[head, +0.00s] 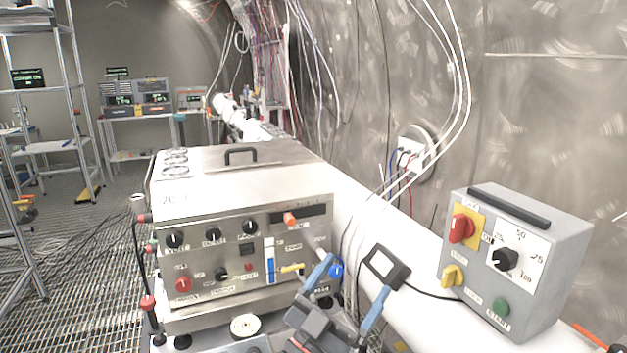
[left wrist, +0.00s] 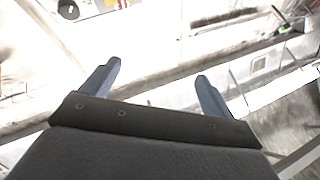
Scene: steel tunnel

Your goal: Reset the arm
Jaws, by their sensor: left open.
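My left gripper (head: 357,274) comes up at the bottom centre of the head view, in front of the right end of the steel instrument box (head: 235,225). Its two blue fingers are spread apart with nothing held between them. The left wrist view also shows the open fingers (left wrist: 158,72), over a blurred, bright background. A dark square frame (head: 404,272) shows right by the right fingertip in the head view; I cannot tell whether they touch. My right gripper is in neither view.
A grey control box (head: 520,270) with red, yellow and green controls stands at the right. A white pipe (head: 425,240) runs behind the gripper along the curved steel wall (head: 550,110). Cables hang there.

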